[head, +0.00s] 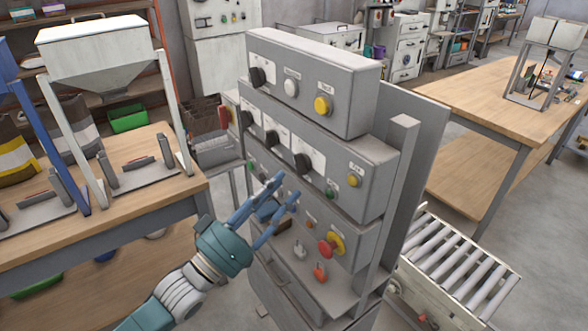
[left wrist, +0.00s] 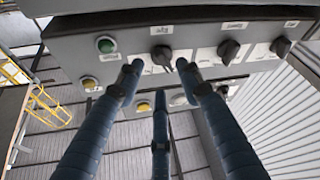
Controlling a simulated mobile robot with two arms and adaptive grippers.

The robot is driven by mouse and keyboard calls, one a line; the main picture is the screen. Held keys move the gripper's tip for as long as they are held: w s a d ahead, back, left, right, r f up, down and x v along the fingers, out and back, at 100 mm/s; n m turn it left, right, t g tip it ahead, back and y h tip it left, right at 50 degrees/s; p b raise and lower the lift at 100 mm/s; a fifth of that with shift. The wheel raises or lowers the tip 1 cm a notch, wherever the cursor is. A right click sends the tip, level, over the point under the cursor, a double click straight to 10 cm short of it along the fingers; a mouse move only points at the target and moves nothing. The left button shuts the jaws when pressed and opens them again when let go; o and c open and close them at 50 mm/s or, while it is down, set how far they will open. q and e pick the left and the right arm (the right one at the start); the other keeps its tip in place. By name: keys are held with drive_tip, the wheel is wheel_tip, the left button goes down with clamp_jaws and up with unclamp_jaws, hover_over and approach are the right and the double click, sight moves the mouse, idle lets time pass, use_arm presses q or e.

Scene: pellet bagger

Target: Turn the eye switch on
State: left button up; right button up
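The grey control panel (head: 330,140) stands in the middle of the head view, with several rows of switches and buttons. Black rotary knobs show on its middle box, one of them (head: 302,163) near its middle. The labels are too small to read, so I cannot tell which control is the eye switch. My left gripper (head: 284,192) is open and empty, its blue fingers in front of the lower box and covering part of it. In the left wrist view the spread fingers (left wrist: 160,85) point at the panel, with a black knob (left wrist: 161,56) beyond them. My right gripper is out of view.
A red mushroom button on a yellow base (head: 331,245) and a small red-orange switch (head: 320,272) sit low on the panel, right of the gripper. A wooden bench with a hopper (head: 100,55) stands left. A roller conveyor (head: 455,265) lies right.

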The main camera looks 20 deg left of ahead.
sight(298, 170)
use_arm(q)
drive_tip(key=p+x, duration=0.1)
drive_tip(key=x, duration=0.4)
drive_tip(key=shift+w, duration=0.1)
clamp_jaws()
